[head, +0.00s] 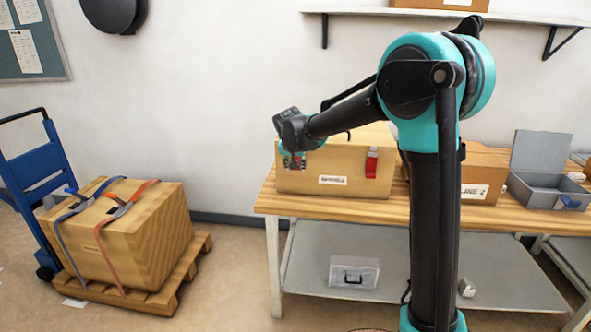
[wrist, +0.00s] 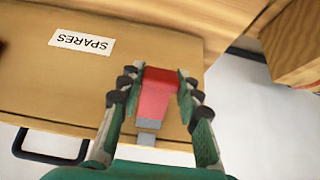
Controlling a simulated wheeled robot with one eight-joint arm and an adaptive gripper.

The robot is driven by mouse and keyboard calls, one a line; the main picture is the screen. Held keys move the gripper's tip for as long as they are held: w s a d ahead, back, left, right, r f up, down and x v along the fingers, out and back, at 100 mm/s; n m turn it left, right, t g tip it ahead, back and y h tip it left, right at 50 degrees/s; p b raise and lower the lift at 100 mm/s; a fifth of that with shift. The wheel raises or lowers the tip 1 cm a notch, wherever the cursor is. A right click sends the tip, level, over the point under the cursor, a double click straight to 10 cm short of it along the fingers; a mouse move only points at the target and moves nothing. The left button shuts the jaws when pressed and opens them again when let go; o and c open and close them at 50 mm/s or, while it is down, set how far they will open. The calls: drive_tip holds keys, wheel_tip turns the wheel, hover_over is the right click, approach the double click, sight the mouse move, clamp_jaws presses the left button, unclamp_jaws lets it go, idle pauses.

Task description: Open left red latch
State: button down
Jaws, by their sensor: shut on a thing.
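A tan wooden box (head: 330,182) with a SPARES label stands on the left part of the wooden workbench. The left red latch (wrist: 154,98) is on its front face, with a grey metal piece at its end. My gripper (wrist: 158,88) is shut on this latch, one finger on each side of it. In the head view my gripper (head: 293,160) is at the box's front left and hides most of the latch. The right red latch (head: 371,164) is in plain view on the same face, apart from my gripper.
The workbench (head: 275,203) also holds a cardboard box (head: 484,166) and an open grey metal case (head: 538,190) to the right. A black handle (wrist: 48,158) is on the box. A strapped crate (head: 150,240) sits on a pallet at the left. The floor between is clear.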

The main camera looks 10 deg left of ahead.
drive_tip(key=shift+s+r+g, duration=0.1)
drive_tip(key=shift+r+g, duration=0.45)
drive_tip(key=shift+g, duration=0.35)
drive_tip(key=shift+r+g, duration=0.55)
drive_tip(key=shift+g, duration=0.35)
drive_tip(key=c, duration=1)
unclamp_jaws()
drive_tip(key=shift+c, duration=0.2)
drive_tip(key=v, duration=1.2)
